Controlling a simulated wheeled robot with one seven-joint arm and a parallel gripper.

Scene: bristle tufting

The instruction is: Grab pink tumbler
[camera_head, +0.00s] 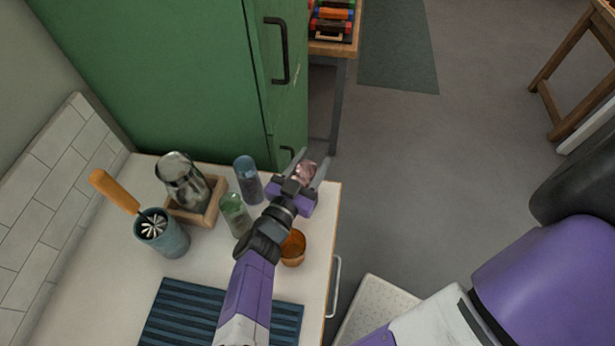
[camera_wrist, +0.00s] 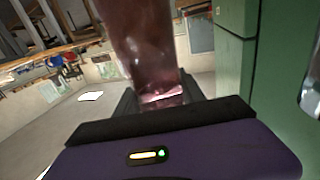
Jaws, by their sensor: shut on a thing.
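The pink tumbler (camera_head: 304,171) is a translucent pinkish cup at the far right corner of the white counter, between the fingers of my gripper (camera_head: 308,170). In the wrist view the tumbler (camera_wrist: 148,50) fills the upper middle, and my gripper (camera_wrist: 160,100) is shut on it. It looks slightly tilted in that view. I cannot tell from these views whether its base touches the counter. My arm hides part of the counter below it.
Close left stand a blue glass (camera_head: 247,180) and a green glass (camera_head: 236,214). An orange cup (camera_head: 293,248) is right beside my arm. A carafe on a wooden tray (camera_head: 212,215), a utensil crock (camera_head: 162,236) and a striped mat (camera_head: 170,318) lie left. A green fridge (camera_head: 190,80) stands behind.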

